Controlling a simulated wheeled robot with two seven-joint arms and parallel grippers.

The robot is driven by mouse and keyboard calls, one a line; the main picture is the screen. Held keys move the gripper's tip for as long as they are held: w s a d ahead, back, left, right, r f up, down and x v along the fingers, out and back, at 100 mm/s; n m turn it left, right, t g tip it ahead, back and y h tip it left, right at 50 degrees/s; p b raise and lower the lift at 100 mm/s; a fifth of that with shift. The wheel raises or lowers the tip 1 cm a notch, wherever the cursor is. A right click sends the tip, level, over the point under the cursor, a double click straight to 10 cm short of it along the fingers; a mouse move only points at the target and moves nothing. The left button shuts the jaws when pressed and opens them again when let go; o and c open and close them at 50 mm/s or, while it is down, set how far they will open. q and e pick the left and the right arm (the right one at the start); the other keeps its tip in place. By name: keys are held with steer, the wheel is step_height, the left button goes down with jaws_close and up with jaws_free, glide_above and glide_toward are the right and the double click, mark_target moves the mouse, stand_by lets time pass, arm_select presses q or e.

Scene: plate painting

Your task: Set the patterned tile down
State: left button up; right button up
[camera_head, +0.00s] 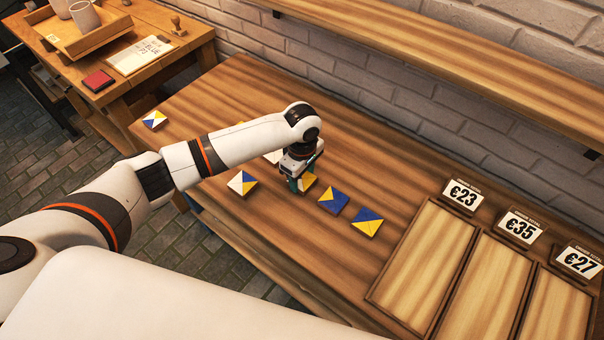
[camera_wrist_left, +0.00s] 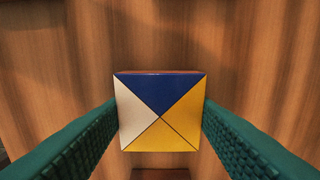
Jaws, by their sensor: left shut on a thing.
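The patterned tile (camera_wrist_left: 160,112) is square, with a blue top triangle, a white left one and yellow right and bottom ones. My left gripper (camera_head: 297,182) points down over the wooden table (camera_head: 240,95) and is shut on this tile. In the left wrist view the green ribbed fingers (camera_wrist_left: 160,130) stand on both sides of it. In the head view the gripper hides part of the tile. I cannot tell whether the tile touches the table. My right gripper is not in view.
Similar tiles lie left (camera_head: 242,183) and right (camera_head: 333,200) of the gripper, with another farther right (camera_head: 367,221) and one at the far left corner (camera_head: 155,119). A pale tile (camera_head: 273,156) is partly hidden behind my arm. Framed wooden panels (camera_head: 418,262) with price signs (camera_head: 462,195) fill the right end.

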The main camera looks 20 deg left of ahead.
mark_target(302, 179)
arm_select(q)
steer(key=o, duration=1)
steer(key=shift+f, duration=0.1)
step_height(302, 179, up, 12)
steer(key=shift+r, duration=0.15)
